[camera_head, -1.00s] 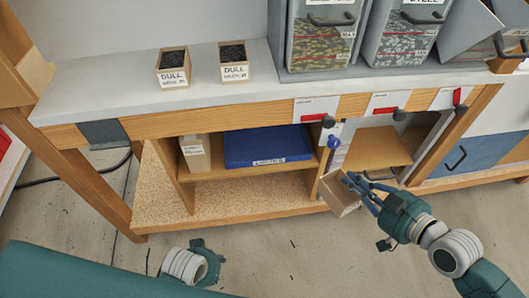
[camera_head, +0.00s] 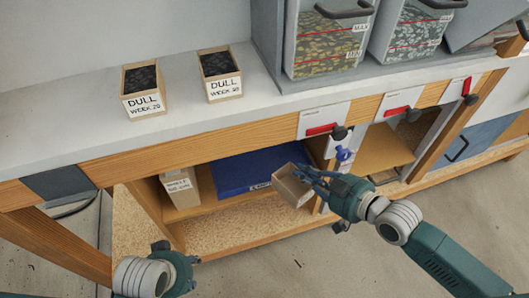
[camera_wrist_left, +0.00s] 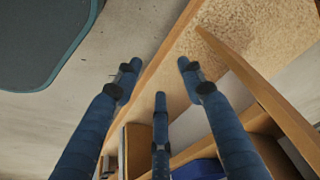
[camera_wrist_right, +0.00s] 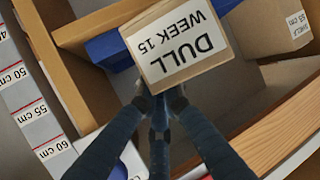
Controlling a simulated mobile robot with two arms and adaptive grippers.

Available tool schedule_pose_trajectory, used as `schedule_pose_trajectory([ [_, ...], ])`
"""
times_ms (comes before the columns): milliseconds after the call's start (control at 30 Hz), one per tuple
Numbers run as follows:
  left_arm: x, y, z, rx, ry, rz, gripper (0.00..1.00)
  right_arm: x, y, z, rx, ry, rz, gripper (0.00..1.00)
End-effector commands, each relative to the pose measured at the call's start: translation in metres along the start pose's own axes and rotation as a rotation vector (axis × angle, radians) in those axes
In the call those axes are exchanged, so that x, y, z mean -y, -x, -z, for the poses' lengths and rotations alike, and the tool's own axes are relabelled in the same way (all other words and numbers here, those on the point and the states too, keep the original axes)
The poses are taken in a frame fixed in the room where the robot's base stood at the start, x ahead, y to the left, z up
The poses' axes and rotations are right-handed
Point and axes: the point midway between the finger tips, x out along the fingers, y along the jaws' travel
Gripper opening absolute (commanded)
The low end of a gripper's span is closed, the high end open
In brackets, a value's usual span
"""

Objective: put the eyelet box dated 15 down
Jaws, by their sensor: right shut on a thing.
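The eyelet box (camera_head: 291,186), pale wood and labelled "DULL WEEK 15" in the right wrist view (camera_wrist_right: 180,45), is off any surface and held in the air. My right gripper (camera_head: 312,179) is shut on its edge, in front of the blue tray on the shelf under the bench. In the right wrist view the gripper's fingertips (camera_wrist_right: 160,100) meet at the box's lower rim. My left gripper (camera_wrist_left: 158,72) has its fingers spread and empty, over the lower shelf edge. Its wrist shows at the lower left in the head view.
Two dark-filled boxes labelled "DULL" (camera_head: 142,90) (camera_head: 220,73) stand on the grey bench top (camera_head: 60,130), with clear room to their left. Clear bins (camera_head: 330,40) stand at the right. Under the bench are a blue tray (camera_head: 240,172) and a cardboard box (camera_head: 181,192).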

Motion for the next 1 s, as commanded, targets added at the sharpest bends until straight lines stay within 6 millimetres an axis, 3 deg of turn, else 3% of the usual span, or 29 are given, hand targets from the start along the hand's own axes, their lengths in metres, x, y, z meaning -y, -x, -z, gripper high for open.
schedule_pose_trajectory([
  [33,0.001,0.005,0.001,-0.006,0.0,0.001,0.4,0.0,-0.015,0.008,-0.01,-0.001,0.0,0.0],
  [300,0.002,0.04,0.001,-0.023,0.002,0.004,0.4,0.001,-0.082,0.036,-0.008,0.0,0.002,0.0],
  [433,0.002,0.032,-0.002,-0.019,0.002,0.004,0.4,0.001,-0.107,0.046,-0.005,0.0,0.001,0.0],
  [667,0.002,0.029,-0.002,-0.02,0.002,0.004,0.4,0.001,-0.124,0.05,0.0,0.001,0.0,0.0],
  [833,0.001,0.019,-0.005,-0.02,0.002,0.004,0.4,0.001,-0.132,0.029,0.001,-0.001,0.0,0.0],
  [1000,-0.001,0.017,0.019,-0.109,-0.001,0.0,0.4,0.0,-0.137,0.019,-0.001,0.0,0.0,0.0],
])
